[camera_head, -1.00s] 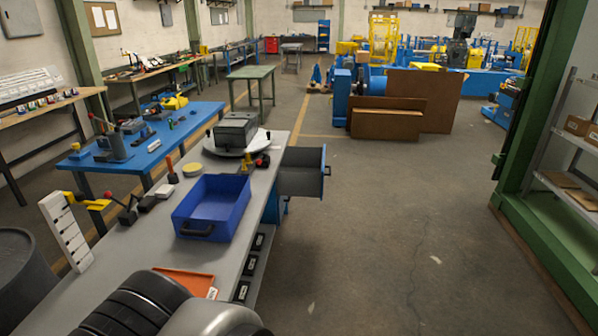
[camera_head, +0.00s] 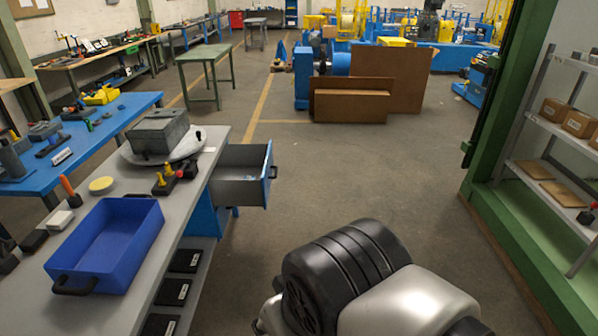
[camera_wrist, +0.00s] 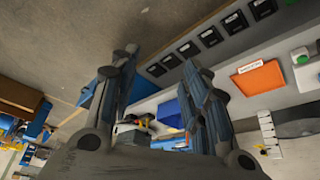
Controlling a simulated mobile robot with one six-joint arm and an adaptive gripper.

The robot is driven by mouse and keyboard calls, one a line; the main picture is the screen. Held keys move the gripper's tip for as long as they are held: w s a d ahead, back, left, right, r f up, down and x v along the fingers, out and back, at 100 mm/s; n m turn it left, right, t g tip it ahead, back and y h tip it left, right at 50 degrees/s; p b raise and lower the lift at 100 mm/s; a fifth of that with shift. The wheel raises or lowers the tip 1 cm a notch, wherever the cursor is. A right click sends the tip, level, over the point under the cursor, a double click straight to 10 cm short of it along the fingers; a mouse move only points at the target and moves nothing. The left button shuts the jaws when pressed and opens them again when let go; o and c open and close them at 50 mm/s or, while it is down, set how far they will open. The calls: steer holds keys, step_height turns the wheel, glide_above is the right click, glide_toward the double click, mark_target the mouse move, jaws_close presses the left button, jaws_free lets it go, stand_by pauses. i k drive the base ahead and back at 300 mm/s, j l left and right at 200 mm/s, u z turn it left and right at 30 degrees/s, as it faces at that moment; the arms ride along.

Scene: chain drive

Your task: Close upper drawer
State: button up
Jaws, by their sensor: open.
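The upper drawer (camera_head: 240,188) is pulled out from the right side of the grey workbench (camera_head: 200,200) in the head view. It has grey walls and a blue front (camera_head: 268,174) with a dark handle, facing the aisle. In the wrist view, my gripper (camera_wrist: 158,66) is open, its two dark fingers spread apart with nothing held between them. My gripper's fingers do not show in the head view, where only part of my arm is seen in the aisle, nearer the camera than the drawer and apart from it.
A blue bin (camera_head: 108,240) and a grey box (camera_head: 160,134) on a round plate stand on the bench. Black label bins (camera_head: 184,261) sit below its top. Brown panels (camera_head: 350,106) stand beyond the drawer. A shelf (camera_head: 550,180) is at right. The floor between is clear.

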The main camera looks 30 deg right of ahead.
mark_target(227, 187)
steer(key=i+l, duration=0.1)
steer(key=l, duration=0.8)
steer(key=i+l, duration=0.15)
steer(key=l, duration=0.3)
steer(key=l+z, duration=0.1)
steer(key=l, duration=0.35)
steer(key=i+l, duration=0.15)
steer(key=l, duration=0.3)
steer(key=i+j+z, duration=0.1)
steer(key=i, duration=0.35)
steer(key=i+j, duration=0.2)
steer(key=i, duration=0.3)
steer(key=i+j+z, duration=0.15)
steer(key=i, duration=0.3)
steer(key=i+j, duration=0.25)
steer(key=i, duration=0.2)
steer(key=i+j+z, duration=0.15)
steer(key=i, duration=0.3)
